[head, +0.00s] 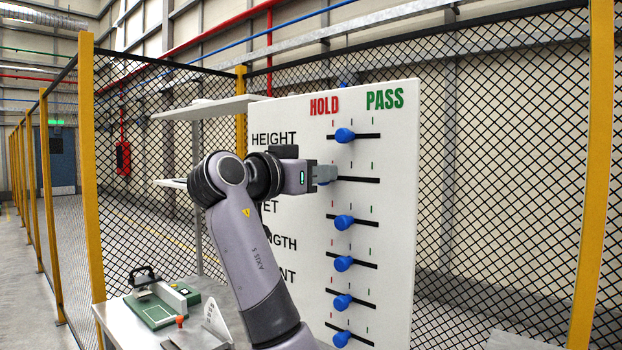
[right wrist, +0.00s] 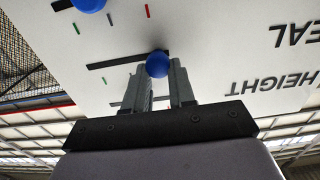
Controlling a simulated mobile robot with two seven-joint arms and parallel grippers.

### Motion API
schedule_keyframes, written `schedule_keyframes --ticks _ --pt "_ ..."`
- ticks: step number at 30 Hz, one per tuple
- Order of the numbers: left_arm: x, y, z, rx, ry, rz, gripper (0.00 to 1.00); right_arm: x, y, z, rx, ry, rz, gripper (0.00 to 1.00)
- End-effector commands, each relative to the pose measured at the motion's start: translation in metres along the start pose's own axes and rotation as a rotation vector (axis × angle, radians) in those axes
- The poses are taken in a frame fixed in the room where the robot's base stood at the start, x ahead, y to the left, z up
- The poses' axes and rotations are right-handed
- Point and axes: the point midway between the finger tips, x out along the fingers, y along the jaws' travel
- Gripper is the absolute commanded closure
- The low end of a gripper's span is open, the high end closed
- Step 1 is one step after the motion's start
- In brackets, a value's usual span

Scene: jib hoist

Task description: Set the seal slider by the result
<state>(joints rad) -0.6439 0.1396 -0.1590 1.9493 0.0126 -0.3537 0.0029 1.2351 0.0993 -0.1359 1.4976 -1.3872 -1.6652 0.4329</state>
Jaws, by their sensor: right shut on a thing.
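A white upright board (head: 400,210) carries rows of horizontal black slots with blue knobs, under a red HOLD heading and a green PASS heading. My right gripper (head: 328,174) is at the second row, below HEIGHT. In the right wrist view its fingers (right wrist: 160,80) are shut on the blue seal knob (right wrist: 157,65), in line with the SEAL lettering (right wrist: 299,35). The knob sits at the HOLD end of its slot (right wrist: 115,62). My left gripper is out of view.
The HEIGHT knob (head: 345,135) is just above my gripper, and another knob (head: 344,222) is just below. A green device with a black handle (head: 160,305) stands on a table at lower left. A white shelf (head: 205,108) and mesh fencing (head: 500,130) stand behind.

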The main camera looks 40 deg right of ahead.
Motion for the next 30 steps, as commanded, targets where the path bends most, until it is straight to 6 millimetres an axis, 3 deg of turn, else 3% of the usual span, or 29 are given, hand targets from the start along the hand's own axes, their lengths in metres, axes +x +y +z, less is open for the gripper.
schedule_keyframes --ticks 12,13,15,25,30 --pt "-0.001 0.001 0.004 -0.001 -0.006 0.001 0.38 -0.001 -0.001 -0.001 -0.003 0.004 -0.012 1.0" --pt "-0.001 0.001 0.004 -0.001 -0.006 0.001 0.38 -0.001 -0.001 -0.001 -0.003 0.004 -0.012 0.69" --pt "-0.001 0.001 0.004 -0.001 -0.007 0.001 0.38 -0.001 -0.001 -0.001 -0.003 0.004 -0.011 0.49" --pt "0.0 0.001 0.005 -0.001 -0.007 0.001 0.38 -0.003 0.0 0.001 -0.002 0.001 -0.008 0.49" --pt "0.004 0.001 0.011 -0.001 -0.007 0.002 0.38 -0.026 0.0 0.002 -0.001 0.002 -0.012 0.49"
